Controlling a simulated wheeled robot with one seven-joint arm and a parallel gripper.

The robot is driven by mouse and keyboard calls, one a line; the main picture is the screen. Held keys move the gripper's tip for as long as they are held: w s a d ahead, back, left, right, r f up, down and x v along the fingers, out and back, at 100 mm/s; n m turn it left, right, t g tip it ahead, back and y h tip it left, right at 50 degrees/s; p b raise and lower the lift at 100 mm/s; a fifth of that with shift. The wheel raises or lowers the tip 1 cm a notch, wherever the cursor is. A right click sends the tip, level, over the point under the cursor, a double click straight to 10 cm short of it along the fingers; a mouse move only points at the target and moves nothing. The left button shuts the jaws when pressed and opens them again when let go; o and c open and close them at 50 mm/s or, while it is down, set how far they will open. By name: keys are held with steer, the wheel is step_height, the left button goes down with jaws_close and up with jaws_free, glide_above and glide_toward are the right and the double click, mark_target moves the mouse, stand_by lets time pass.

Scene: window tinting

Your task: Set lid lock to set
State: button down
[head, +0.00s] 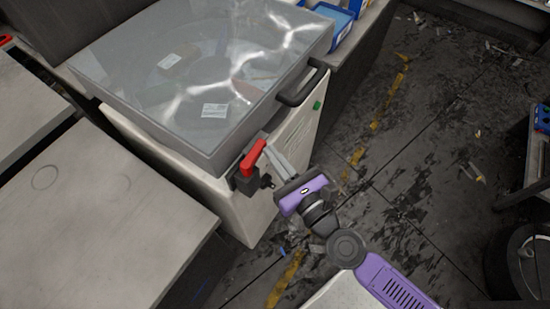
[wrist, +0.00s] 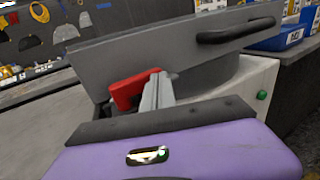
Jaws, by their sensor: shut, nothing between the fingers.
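The lid lock is a red lever (head: 253,158) on a dark bracket (head: 250,184) at the front corner of a pale machine (head: 245,205). The machine's clear lid (head: 205,75) has a grey frame and lies closed on top. My gripper (head: 268,152) is shut and empty, its grey fingers right beside the red lever. In the wrist view the red lever (wrist: 130,90) lies just left of my gripper's fingers (wrist: 158,82). I cannot tell whether they touch it. The lower part of the lever is hidden there by my gripper body.
A black handle (head: 302,86) and a green button (head: 317,105) are on the machine's front. A grey table (head: 100,215) stands close on the left. Blue bins (head: 335,18) are behind. The dark floor (head: 420,130) to the right is mostly open, with scattered debris.

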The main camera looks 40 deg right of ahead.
steer(key=shift+w, duration=0.15)
stand_by(0.5)
steer(key=s+b, duration=0.4)
steer(key=s, duration=0.3)
steer(key=shift+s+a, duration=0.3)
steer(key=shift+s, duration=0.1)
